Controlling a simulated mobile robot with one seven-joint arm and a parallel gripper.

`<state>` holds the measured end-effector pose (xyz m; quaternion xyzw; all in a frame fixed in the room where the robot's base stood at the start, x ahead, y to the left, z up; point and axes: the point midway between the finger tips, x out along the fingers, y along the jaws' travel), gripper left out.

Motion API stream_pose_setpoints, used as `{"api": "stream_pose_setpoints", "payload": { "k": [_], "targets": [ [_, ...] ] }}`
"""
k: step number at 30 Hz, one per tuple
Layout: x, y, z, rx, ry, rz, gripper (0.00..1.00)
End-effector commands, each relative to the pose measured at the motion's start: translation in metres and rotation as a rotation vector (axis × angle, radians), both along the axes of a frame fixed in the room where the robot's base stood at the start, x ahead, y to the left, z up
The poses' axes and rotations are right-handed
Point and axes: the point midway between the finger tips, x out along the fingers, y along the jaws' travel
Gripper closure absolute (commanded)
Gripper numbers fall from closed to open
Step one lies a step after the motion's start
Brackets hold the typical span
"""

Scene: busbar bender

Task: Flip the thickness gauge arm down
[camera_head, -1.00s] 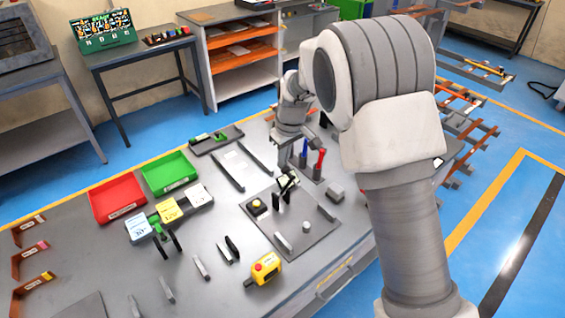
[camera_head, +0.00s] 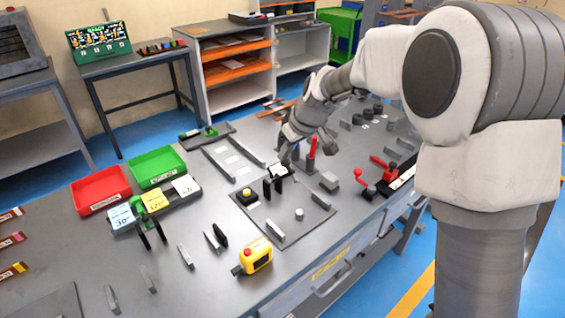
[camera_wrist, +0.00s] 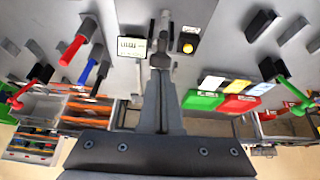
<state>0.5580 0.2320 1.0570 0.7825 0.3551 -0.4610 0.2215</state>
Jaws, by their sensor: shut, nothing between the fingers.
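The thickness gauge appears to be the small unit with a pale display (camera_head: 278,170) on the dark plate (camera_head: 300,240); its display also shows in the wrist view (camera_wrist: 132,47). Dark upright pieces (camera_head: 272,187) stand beside it, and I cannot tell which piece is the gauge arm. My gripper (camera_head: 288,160) is just behind the display, close to it, partly hidden by my own wrist. In the wrist view my gripper (camera_wrist: 161,60) is shut and empty, with its tips between the display and a yellow button (camera_wrist: 187,42). Contact with the gauge is not clear.
A grey block (camera_head: 329,181) and a small cylinder (camera_head: 299,214) are nearby. Red (camera_head: 99,190) and green (camera_head: 157,166) trays lie left. A yellow control box (camera_head: 256,255) sits near the front edge.

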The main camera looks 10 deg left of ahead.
Motion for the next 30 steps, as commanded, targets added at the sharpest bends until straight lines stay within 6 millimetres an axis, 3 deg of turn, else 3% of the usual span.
{"api": "stream_pose_setpoints", "payload": {
  "k": [1,9,20,30],
  "targets": [
    [-0.001,-0.004,-0.01,0.018,-0.018,-0.005,1.0],
    [-0.011,-0.015,-0.019,0.107,-0.099,-0.004,1.0],
    [-0.027,-0.031,-0.035,0.103,-0.094,-0.002,1.0],
    [-0.042,-0.048,-0.06,0.102,-0.093,-0.001,1.0]
  ]
}}
